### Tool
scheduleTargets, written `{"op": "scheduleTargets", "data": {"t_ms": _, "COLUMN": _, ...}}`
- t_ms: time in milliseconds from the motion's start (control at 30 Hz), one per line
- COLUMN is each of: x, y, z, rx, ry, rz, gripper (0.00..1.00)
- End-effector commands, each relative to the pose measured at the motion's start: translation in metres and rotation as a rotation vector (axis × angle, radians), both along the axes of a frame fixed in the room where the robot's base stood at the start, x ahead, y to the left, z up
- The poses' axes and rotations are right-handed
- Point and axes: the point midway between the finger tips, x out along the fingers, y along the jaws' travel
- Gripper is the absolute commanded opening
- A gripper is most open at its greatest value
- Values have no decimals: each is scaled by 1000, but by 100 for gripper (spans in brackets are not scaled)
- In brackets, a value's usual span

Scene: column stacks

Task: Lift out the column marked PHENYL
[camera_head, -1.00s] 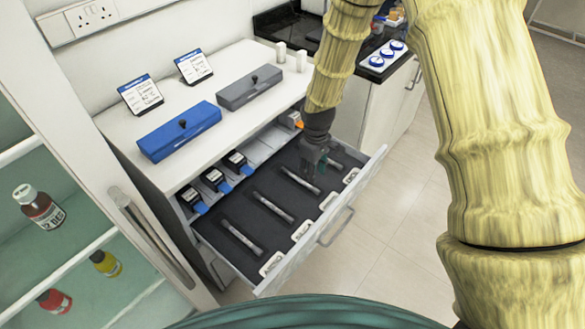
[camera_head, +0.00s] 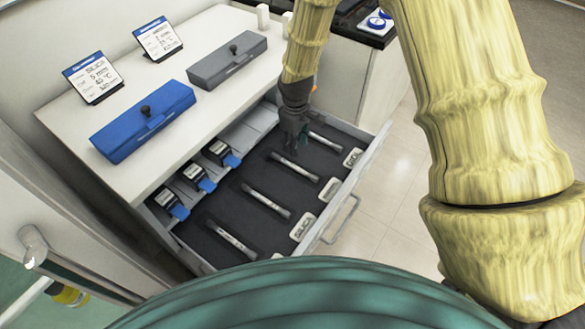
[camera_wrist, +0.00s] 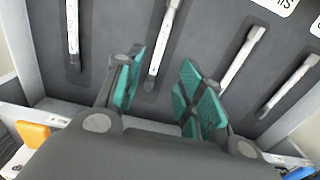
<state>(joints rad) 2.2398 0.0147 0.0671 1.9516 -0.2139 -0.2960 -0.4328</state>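Several slim grey-white columns lie in dark slots in the open drawer: a near one (camera_head: 232,238), a second (camera_head: 266,200), a third (camera_head: 295,167) and a far one (camera_head: 325,142). Front labels show, one reading like SILICA (camera_head: 303,226), others at the third column (camera_head: 330,190) and far column (camera_head: 353,158). I cannot read PHENYL on any. My gripper (camera_head: 293,143) is over the drawer near the third column's inner end. In the wrist view my gripper (camera_wrist: 160,90) is open and empty, its teal pads apart, with a column (camera_wrist: 163,40) beyond the gap between them.
The drawer front (camera_head: 345,195) bounds the slots. Black boxes with blue tabs (camera_head: 197,177) stand along the drawer's back side. On the counter are a blue case (camera_head: 143,122), a grey case (camera_head: 228,60) and two sign cards (camera_head: 92,78).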

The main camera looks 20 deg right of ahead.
Motion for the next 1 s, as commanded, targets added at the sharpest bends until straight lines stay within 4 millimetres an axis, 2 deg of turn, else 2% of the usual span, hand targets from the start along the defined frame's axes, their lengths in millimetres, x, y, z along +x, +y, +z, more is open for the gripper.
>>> {"op": "scheduleTargets", "data": {"t_ms": 167, "x": -1, "y": -2, "z": -13, "rx": 0, "ry": 1, "rz": -3, "gripper": 38}}
{"op": "scheduleTargets", "data": {"t_ms": 500, "x": -1, "y": -4, "z": -53, "rx": 0, "ry": 1, "rz": -7, "gripper": 38}}
{"op": "scheduleTargets", "data": {"t_ms": 767, "x": -2, "y": -4, "z": -64, "rx": 0, "ry": 1, "rz": -7, "gripper": 38}}
{"op": "scheduleTargets", "data": {"t_ms": 1000, "x": -1, "y": -1, "z": -89, "rx": 0, "ry": 1, "rz": -5, "gripper": 38}}
